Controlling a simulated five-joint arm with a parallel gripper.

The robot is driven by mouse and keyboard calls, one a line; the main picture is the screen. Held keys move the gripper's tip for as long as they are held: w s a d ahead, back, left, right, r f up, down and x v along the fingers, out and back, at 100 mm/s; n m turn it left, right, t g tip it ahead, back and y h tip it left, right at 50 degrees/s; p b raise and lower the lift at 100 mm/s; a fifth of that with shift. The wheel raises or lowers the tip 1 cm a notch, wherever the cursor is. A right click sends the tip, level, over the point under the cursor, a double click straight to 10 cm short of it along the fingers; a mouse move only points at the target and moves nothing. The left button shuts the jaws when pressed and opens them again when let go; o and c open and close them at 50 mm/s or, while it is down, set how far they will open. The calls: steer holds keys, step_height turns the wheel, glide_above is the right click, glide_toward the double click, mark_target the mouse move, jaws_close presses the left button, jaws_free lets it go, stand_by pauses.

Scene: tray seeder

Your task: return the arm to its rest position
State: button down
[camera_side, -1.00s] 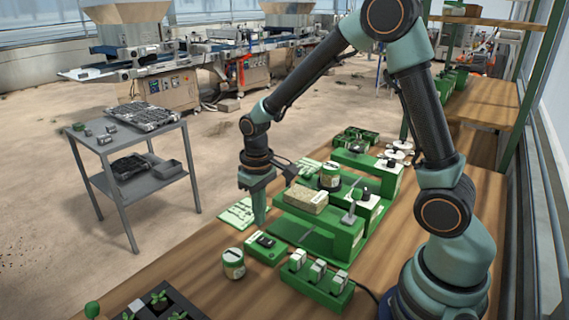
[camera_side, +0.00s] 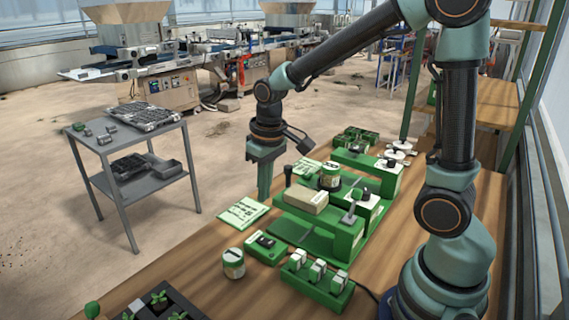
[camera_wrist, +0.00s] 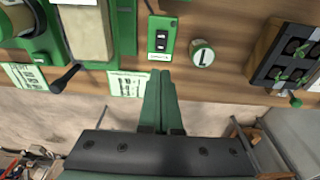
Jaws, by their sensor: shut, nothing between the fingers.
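My gripper (camera_side: 264,190) is shut and empty. In the side view it hangs pointing down, raised above the table's left edge, to the left of the green seeder (camera_side: 335,243). In the wrist view the closed fingers of my gripper (camera_wrist: 159,100) show side by side at the centre, with nothing between them. The arm is bent, with its upper links running high across the picture.
On the wooden table (camera_side: 195,266) are a green switch box (camera_side: 264,250), a lidded jar (camera_side: 233,264), a printed card (camera_side: 243,211), a green rack (camera_side: 317,284) and a seedling tray (camera_side: 160,303). A grey cart (camera_side: 128,150) stands on the floor at left.

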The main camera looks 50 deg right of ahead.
steer(key=s+r+t, duration=0.4)
steer(key=s+r, duration=0.4)
steer(key=r, duration=0.1)
steer(key=shift+s+d, duration=0.2)
steer(key=shift+s, duration=0.05)
